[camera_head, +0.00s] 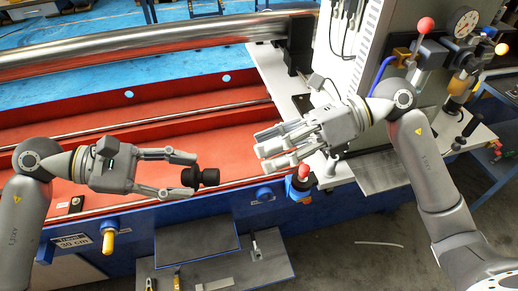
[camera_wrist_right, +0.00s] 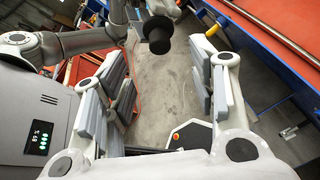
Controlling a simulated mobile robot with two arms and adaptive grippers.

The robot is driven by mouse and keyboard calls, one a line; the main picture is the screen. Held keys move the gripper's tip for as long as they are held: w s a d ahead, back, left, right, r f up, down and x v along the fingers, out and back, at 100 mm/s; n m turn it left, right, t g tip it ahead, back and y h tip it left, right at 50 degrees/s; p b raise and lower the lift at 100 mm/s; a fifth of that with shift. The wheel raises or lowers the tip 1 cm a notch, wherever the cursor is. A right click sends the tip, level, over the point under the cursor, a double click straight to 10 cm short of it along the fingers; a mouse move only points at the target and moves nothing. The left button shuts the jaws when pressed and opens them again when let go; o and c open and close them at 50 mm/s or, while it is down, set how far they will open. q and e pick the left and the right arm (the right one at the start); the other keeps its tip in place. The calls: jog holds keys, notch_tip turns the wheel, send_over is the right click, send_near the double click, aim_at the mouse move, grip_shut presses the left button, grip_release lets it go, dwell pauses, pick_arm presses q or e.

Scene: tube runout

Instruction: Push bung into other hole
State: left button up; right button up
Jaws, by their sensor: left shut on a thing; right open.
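A black, stepped bung (camera_head: 207,177) sits at the fingertips of my left gripper (camera_head: 186,176), which is shut on it and holds it above the red machine bed. The bung also shows in the right wrist view (camera_wrist_right: 158,36), beyond my right fingers. My right gripper (camera_head: 268,145) is open and empty, to the right of the bung and apart from it. Its spread fingers frame the lower wrist view (camera_wrist_right: 158,85). A long steel tube (camera_head: 150,53) lies across the back. I cannot tell which opening is the task's hole; two round light-blue spots (camera_head: 128,95) show in the red wall.
The blue machine front (camera_head: 205,205) runs below the grippers, with a yellow-handled knob (camera_head: 108,240) and a red-topped knob (camera_head: 303,172). A grey shelf (camera_head: 215,275) holds tools. A cabinet with a gauge (camera_head: 463,22) and red-ball levers stands at the right.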

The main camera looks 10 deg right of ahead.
aim_at(210, 170)
jog(key=x, duration=1.2)
jog(key=shift+c, duration=0.2)
jog(key=c, duration=0.7)
pick_arm(q)
jog(key=o, duration=1.1)
pick_arm(e)
jog(key=shift+d, duration=0.1)
jog(key=shift+c, duration=0.5)
